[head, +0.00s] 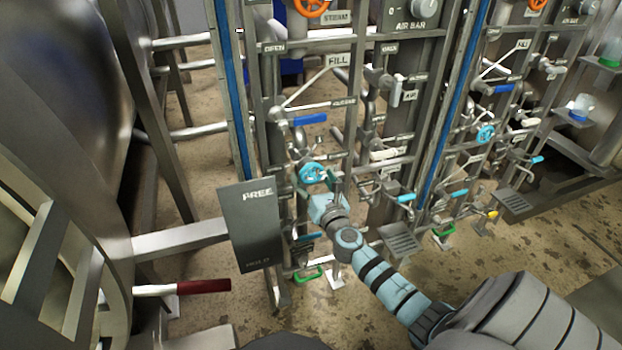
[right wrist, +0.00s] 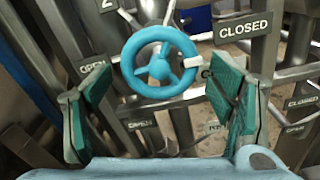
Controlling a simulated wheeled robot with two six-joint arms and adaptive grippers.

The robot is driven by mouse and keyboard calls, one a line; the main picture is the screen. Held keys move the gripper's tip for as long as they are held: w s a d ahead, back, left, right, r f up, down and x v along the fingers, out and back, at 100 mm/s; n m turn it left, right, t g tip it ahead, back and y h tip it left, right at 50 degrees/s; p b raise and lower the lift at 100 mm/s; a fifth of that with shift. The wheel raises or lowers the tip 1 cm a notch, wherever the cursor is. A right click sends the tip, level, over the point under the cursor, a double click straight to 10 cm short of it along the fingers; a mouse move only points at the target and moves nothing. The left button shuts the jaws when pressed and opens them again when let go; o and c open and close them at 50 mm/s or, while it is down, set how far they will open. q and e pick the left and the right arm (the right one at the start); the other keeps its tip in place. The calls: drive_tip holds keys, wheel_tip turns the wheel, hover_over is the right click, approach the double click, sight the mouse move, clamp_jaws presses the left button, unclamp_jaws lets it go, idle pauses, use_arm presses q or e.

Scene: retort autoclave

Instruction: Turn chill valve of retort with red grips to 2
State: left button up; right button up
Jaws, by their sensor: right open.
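A light-blue handwheel (head: 312,172) sits on the left valve panel, and it fills the upper middle of the right wrist view (right wrist: 160,46). A small white mark is on its right side, towards the CLOSED plate (right wrist: 245,27). A dark-red grip (head: 203,286) on a white lever is at lower left. My left gripper is out of view.
A grey FREE plate (head: 257,225) stands left of the wheel. Blue-handled levers (head: 310,119) and pipes crowd the panel. A second panel to the right has another light-blue wheel (head: 486,134). An orange wheel (head: 312,6) is at the top. Stained floor is open at lower right.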

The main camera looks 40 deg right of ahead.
drive_tip(key=shift+x, duration=0.8)
drive_tip(key=shift+w, duration=0.1)
drive_tip(key=c, duration=1.2)
